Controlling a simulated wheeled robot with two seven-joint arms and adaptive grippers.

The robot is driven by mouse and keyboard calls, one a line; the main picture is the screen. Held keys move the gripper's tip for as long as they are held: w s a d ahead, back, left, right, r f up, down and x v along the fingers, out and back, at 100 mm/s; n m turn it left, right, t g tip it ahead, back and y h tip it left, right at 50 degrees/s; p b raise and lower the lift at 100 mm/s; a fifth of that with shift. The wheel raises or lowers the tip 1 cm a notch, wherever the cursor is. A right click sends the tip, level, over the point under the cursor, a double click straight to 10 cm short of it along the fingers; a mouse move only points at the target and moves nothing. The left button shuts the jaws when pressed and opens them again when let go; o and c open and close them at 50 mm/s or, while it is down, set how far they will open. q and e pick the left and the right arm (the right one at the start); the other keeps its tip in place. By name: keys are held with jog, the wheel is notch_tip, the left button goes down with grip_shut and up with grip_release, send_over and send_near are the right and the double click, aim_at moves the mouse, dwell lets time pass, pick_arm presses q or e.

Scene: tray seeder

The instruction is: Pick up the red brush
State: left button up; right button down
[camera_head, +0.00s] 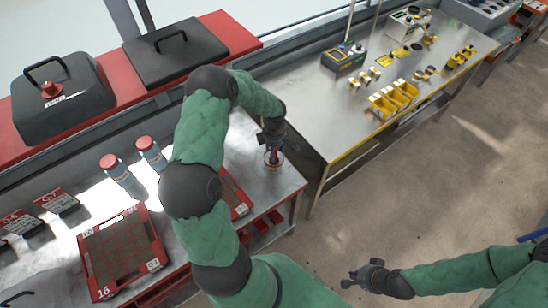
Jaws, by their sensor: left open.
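My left gripper (272,155) points down over the right part of the metal bench (285,180). It is open. A small round thing with a red rim (274,160) sits right at its fingertips; it may be the red brush, but the fingers cover most of it and I cannot tell whether they touch it. No brush shows clearly elsewhere. My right gripper (352,282) hangs above the floor at the lower right, far from the bench, with nothing visible in it; its finger opening is unclear.
A red soil tray (158,262) lies at the front left; another red tray (242,209) is partly behind my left arm. Two red-capped bottles (108,162) (146,143) stand behind. A second metal table (340,110) with yellow bins (392,100) stands right. Floor between is clear.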

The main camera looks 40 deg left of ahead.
pick_arm(q)
grip_shut()
jog(key=shift+r, duration=0.15)
